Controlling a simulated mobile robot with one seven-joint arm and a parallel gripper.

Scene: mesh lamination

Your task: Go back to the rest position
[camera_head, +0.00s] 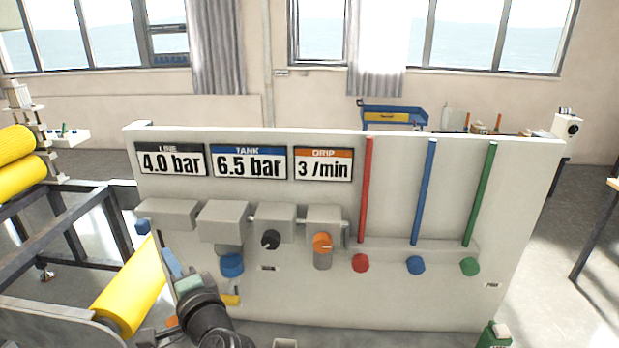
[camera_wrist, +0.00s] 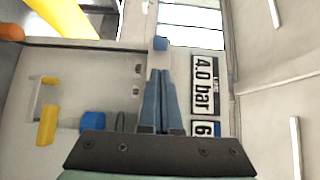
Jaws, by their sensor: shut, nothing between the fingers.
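My gripper (camera_head: 168,252) is in front of the lower left part of a pale grey control panel (camera_head: 400,295) in the head view. Its blue fingers also show in the wrist view (camera_wrist: 161,74), pressed together with nothing between them. In the wrist view a small blue knob (camera_wrist: 160,43) lies just beyond the fingertips; I cannot tell the gap. The same blue knob seems to show at the panel's left edge (camera_head: 142,227). The panel displays read LINE 4.0 bar (camera_head: 172,161), TANK 6.5 bar (camera_head: 248,163) and DRIP 3 /min (camera_head: 323,165).
The panel carries a larger blue knob (camera_head: 232,264), a black knob (camera_head: 271,240), an orange knob (camera_head: 322,243) and a yellow handle (camera_head: 231,299). Red, blue and green bars stand at its right. A yellow roller (camera_head: 132,286) and dark frame (camera_head: 60,225) lie left. A blue cart (camera_head: 394,115) stands behind.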

